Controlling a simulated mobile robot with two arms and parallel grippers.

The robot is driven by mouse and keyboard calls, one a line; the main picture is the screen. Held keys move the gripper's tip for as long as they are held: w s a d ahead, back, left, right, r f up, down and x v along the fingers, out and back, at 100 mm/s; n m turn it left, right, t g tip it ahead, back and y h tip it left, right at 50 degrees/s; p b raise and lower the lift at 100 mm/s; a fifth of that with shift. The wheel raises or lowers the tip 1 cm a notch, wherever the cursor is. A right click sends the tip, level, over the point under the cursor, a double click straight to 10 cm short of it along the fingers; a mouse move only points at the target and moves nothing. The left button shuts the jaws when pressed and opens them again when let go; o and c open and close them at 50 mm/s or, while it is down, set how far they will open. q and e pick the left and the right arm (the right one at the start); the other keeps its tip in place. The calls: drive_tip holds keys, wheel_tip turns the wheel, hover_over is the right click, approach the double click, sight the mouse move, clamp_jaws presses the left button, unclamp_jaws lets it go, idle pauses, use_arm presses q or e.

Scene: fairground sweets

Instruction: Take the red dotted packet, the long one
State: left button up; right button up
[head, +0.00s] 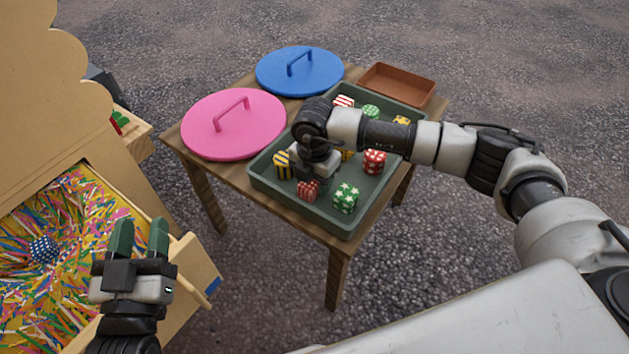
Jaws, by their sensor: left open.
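A red packet with white dots (374,162) stands in the green tray (262,186) on the small wooden table. Whether it is a long one is hard to tell from this angle. Another red packet (308,189) with pale markings sits low in the tray, partly hidden by my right gripper (316,172). That gripper points down into the tray just above or beside this packet; its fingertips are mostly hidden, so its jaws cannot be read. My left gripper (140,238) is open and empty, its green fingers upright at the edge of the paper-filled box.
Several other packets share the tray, including a green starred one (346,198) and a yellow-black striped one (283,165). Pink (222,135) and blue (280,72) lids and an empty brown tray (397,85) lie behind. A blue dotted packet (43,249) lies among paper strips (75,205).

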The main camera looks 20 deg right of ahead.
drive_tip(key=c, duration=0.5)
drive_tip(key=shift+r, duration=0.1)
